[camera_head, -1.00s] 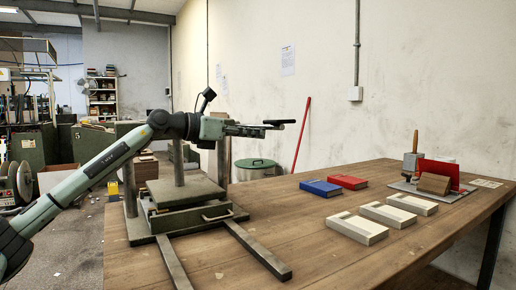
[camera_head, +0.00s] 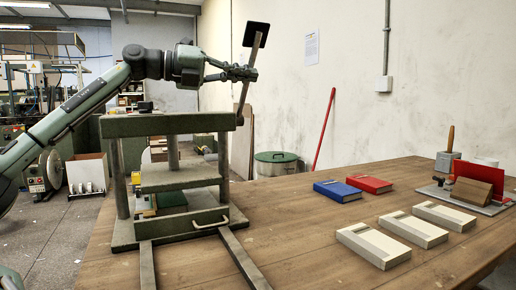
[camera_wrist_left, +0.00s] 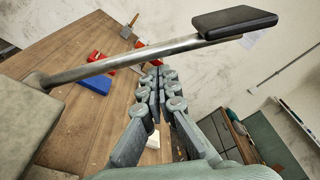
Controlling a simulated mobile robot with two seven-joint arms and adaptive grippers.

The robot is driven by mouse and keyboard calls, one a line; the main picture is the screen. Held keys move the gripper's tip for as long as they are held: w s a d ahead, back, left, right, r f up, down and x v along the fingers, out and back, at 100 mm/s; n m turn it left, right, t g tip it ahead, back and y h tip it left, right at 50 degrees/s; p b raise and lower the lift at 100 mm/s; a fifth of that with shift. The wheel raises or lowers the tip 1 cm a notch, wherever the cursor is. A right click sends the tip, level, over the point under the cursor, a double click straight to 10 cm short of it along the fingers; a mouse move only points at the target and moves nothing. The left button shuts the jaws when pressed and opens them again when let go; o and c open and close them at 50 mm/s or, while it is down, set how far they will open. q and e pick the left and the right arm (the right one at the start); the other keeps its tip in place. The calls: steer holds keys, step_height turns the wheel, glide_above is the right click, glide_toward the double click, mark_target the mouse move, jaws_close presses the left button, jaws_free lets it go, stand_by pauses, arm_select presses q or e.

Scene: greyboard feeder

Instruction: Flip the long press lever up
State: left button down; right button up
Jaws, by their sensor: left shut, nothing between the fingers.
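The press (camera_head: 165,126) stands at the left of the table, with a green top beam, a plate below it and a base with a handle. Its long lever (camera_head: 244,95) rises steeply from the beam's right end, tilted slightly right, with a black grip (camera_head: 256,35) at the top. My left gripper (camera_head: 248,73) is shut and empty at the lever's upper half; I cannot tell whether it touches. In the left wrist view the lever (camera_wrist_left: 130,61) and its black grip (camera_wrist_left: 235,20) cross beyond the closed fingers (camera_wrist_left: 165,75). My right gripper is out of view.
A blue book (camera_head: 338,191) and a red book (camera_head: 369,183) lie right of the press. Several pale boards (camera_head: 390,244) lie nearer the front. A fixture with a red plate (camera_head: 482,172) stands at the far right. The table between press and books is clear.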

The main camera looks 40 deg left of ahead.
arm_select(q)
steer(key=shift+w+a+r+n+p, duration=0.15)
steer(key=shift+a+r+n+p, duration=0.25)
steer(key=shift+a+r+n, duration=0.25)
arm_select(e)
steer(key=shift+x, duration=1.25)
arm_select(q)
steer(key=shift+r, duration=0.1)
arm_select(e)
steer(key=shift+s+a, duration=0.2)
